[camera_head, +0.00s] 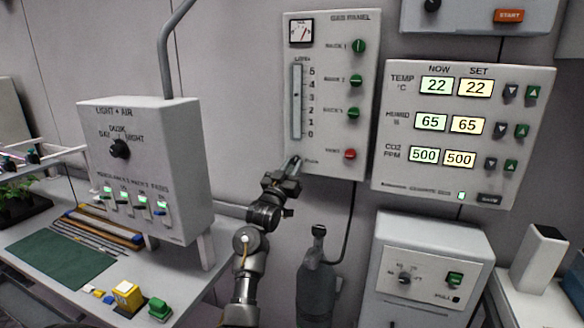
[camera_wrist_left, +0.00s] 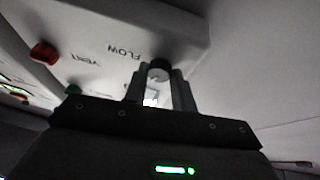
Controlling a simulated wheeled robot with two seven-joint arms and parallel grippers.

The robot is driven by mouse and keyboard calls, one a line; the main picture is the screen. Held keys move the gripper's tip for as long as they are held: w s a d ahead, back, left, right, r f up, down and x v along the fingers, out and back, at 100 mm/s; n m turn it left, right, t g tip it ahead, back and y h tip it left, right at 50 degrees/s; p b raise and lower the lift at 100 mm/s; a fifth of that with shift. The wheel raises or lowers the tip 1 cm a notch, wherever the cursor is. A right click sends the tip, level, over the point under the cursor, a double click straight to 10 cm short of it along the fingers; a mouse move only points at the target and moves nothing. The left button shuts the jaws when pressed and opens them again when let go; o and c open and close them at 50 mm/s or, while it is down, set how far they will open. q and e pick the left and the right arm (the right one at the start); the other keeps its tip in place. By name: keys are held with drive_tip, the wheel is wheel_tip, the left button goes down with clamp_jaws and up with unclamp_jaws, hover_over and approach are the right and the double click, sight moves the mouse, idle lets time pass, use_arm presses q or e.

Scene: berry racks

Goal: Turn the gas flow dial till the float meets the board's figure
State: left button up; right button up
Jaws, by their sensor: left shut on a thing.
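The gas panel (camera_head: 331,170) hangs on the wall, with a clear flow tube (camera_head: 297,115) on its left side beside a scale from 0 upward. A small dark mark, which looks like the float (camera_head: 297,95), shows in the tube near 3. My left gripper (camera_head: 294,165) is at the panel's lower left, below the tube. In the left wrist view it is shut on the dark round flow dial (camera_wrist_left: 158,69) beside the word FLOW. In the head view the gripper hides the dial. I cannot make out a board with a target figure. My right gripper is out of view.
Green rack knobs (camera_head: 358,46) and a red vent knob (camera_head: 350,154) line the panel's right side; the vent knob is near my gripper. A light and air box (camera_head: 185,190) stands left, a climate panel (camera_head: 445,188) right. A grey cylinder (camera_head: 318,280) stands below.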

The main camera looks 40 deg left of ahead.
use_arm(q)
drive_tip(key=shift+d+n+y, duration=0.1)
drive_tip(key=shift+n+y, duration=0.5)
drive_tip(key=shift+n, duration=0.5)
drive_tip(key=o, duration=1)
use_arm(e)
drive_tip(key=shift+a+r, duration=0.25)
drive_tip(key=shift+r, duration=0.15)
use_arm(q)
drive_tip(key=b+v, duration=0.2)
drive_tip(key=v, duration=0.8)
drive_tip(key=shift+s, duration=0.35)
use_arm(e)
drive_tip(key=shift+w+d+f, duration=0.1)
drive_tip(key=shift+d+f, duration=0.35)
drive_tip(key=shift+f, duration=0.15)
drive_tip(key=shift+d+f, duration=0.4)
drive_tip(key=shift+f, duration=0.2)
use_arm(q)
drive_tip(key=shift+d+f, duration=0.1)
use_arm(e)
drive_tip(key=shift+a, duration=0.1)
